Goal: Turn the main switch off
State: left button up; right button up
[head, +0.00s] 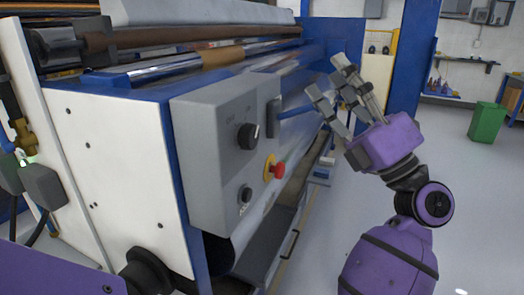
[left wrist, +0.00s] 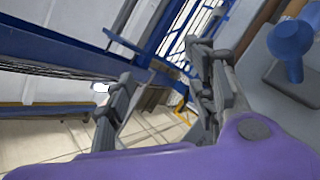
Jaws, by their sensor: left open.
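A grey control box (head: 212,150) is on the end of the machine. Its front bears a large black rotary knob (head: 248,136) with small lettering, a smaller black knob (head: 246,194) and a red button (head: 278,170) on yellow. A blue handle (head: 295,112) sticks out from a grey plate on the box's right side; a blue knob on a grey plate (left wrist: 292,45) shows in the left wrist view. I cannot tell which is the main switch. My left gripper (head: 327,80) is open and empty, right of the box, fingers pointing up-left. Its fingers (left wrist: 155,78) are spread in the left wrist view.
The long blue and white machine (head: 120,150) with rollers (head: 190,38) fills the left. An open drawer or step (head: 262,250) is below the box. Grey floor (head: 460,200) is free at right. A green bin (head: 487,121) stands far back.

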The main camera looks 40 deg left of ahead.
pick_arm(q)
jog(key=s+a+f+n+g+h, duration=0.3)
jog(key=f+n+g+h, duration=0.2)
jog(key=n+g+h, duration=0.1)
jog(key=g+h, duration=0.1)
jog(key=h, duration=0.2)
send_near(254, 138)
jog(key=x, duration=0.9)
jog(key=shift+a+p, duration=0.2)
jog(key=shift+p, duration=0.15)
pick_arm(e)
jog(key=shift+w+d+r, duration=0.2)
jog(key=shift+w+r, duration=0.2)
jog(key=shift+r, duration=0.15)
pick_arm(q)
jog(key=c, duration=1.1)
pick_arm(e)
jog(key=shift+w+a+t, duration=0.1)
jog(key=shift+w+t, duration=0.2)
jog(key=shift+w, duration=0.25)
